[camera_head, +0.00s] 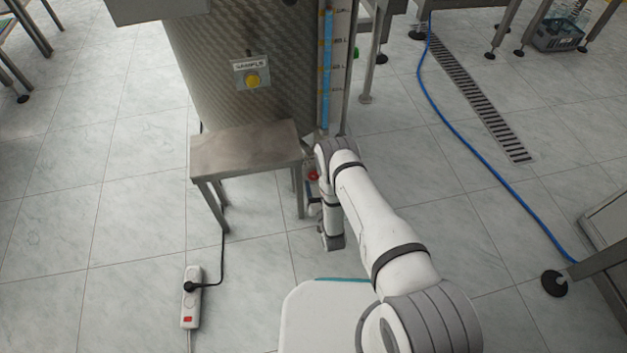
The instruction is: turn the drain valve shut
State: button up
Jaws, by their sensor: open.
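A small red part (313,176), which looks like the drain valve's handle, shows low at the tank's foot, just right of the steel bench. My forearm and wrist cover much of the space beside it, so the valve body and the handle's exact angle are hidden. My gripper (333,242) is the dark end of my arm, pointing down below and slightly right of the red part. It appears apart from the red part and is open. Its fingers are too small to make out clearly, and I see nothing held.
A steel bench (245,148) stands left of my arm. A power strip (191,298) with a black cable lies on the floor. A blue hose (445,118) runs right.

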aim_at(315, 178)
jog(key=f+b, duration=0.1)
jog(key=f, duration=0.1)
jog(key=f+b, duration=0.1)
jog(key=f, duration=0.2)
jog(key=shift+w+a+f+b, duration=0.15)
jog(key=shift+w+f+b, duration=0.2)
jog(key=shift+b, duration=0.05)
jog(key=x, duration=0.2)
jog(key=b+x, duration=0.1)
jog(key=x, duration=0.1)
jog(key=b+x, duration=0.1)
jog(key=x, duration=0.1)
jog(key=shift+w+r, duration=0.25)
jog(key=shift+w, duration=0.1)
jog(key=shift+c, duration=0.5)
